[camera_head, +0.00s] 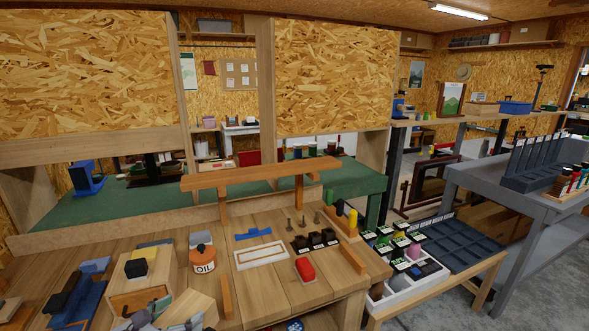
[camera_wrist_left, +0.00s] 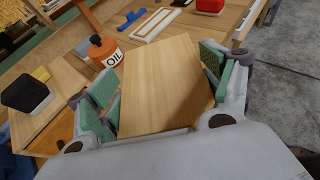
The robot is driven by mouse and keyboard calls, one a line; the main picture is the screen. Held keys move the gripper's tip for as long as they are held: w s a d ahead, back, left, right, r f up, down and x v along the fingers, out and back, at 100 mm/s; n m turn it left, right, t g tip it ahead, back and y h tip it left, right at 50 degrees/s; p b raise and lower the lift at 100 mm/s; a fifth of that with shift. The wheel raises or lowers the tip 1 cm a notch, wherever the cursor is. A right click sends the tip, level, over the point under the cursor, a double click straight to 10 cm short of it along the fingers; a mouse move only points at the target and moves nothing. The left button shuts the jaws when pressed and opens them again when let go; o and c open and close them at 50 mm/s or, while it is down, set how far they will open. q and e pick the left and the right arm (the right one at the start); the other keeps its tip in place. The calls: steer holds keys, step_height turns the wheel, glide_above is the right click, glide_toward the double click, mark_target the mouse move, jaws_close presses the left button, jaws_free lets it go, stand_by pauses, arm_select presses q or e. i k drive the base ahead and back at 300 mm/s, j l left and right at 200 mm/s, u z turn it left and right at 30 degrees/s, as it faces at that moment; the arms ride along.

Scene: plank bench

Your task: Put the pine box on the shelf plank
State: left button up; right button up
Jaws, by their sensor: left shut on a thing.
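The pine box (camera_wrist_left: 165,85) is a pale wooden block that fills the space between the green-padded fingers of my left gripper (camera_wrist_left: 157,78) in the left wrist view. The gripper is shut on it. In the head view the box (camera_head: 190,306) shows at the bottom left, partly hidden by the gripper (camera_head: 165,315). The shelf plank (camera_head: 255,173) is an orange-brown board raised on short uprights at the back of the bench. Its top looks bare. The box is apart from it, nearer to me and to its left. My right gripper is not in view.
A wooden block with a black and yellow piece (camera_head: 139,265) is at left. A white tray (camera_head: 261,253), a red block (camera_head: 305,270) and black holders (camera_head: 315,240) lie below the plank.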

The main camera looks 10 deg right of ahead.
mark_target(255, 169)
steer(key=i+l+z, duration=0.1)
steer(key=l+z, duration=0.3)
steer(key=i+l+z, duration=0.1)
steer(key=z, duration=0.35)
steer(key=i+l+z, duration=0.2)
steer(key=z, duration=0.2)
steer(key=i+l+z, duration=0.3)
steer(key=i+u, duration=0.15)
steer(key=u, duration=0.2)
steer(key=i+l+u, duration=0.15)
steer(key=u, duration=0.15)
steer(key=i+l+u, duration=0.15)
steer(key=u, duration=0.2)
steer(key=i+l+u, duration=0.25)
steer(key=u, duration=0.15)
steer(key=i+l+u, duration=0.2)
steer(key=l+u, duration=0.25)
